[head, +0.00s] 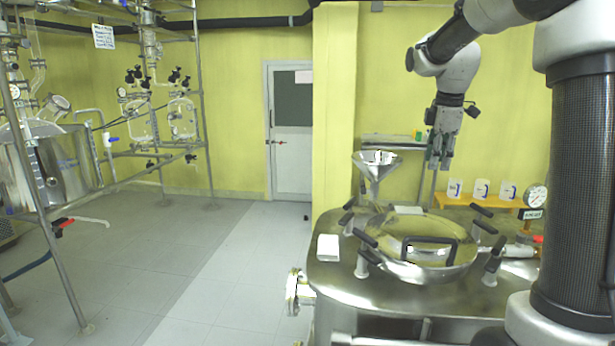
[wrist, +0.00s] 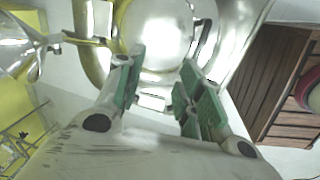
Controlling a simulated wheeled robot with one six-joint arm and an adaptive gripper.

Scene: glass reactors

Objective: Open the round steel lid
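The round steel lid (head: 395,232) lies shut on top of a wide steel vessel (head: 345,282) at the right of the head view. A black bar handle (head: 430,241) stands on the lid's near part. Several clamps with black grips, such as one at the left (head: 366,239), stand around the rim. My gripper (head: 440,165) hangs pointing down above the far side of the lid, clear of it and of the handle. In the wrist view my gripper (wrist: 163,62) has its green-padded fingers apart with nothing between them. A shiny round steel surface (wrist: 155,35) shows beyond the fingertips.
A steel funnel (head: 376,170) rises behind the lid, left of my gripper. A pressure gauge (head: 535,196) stands at the right. A white block (head: 328,247) sits on the vessel's left edge. Glass reactors on a pipe frame (head: 207,100) stand at the left; the floor (head: 190,260) between is clear.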

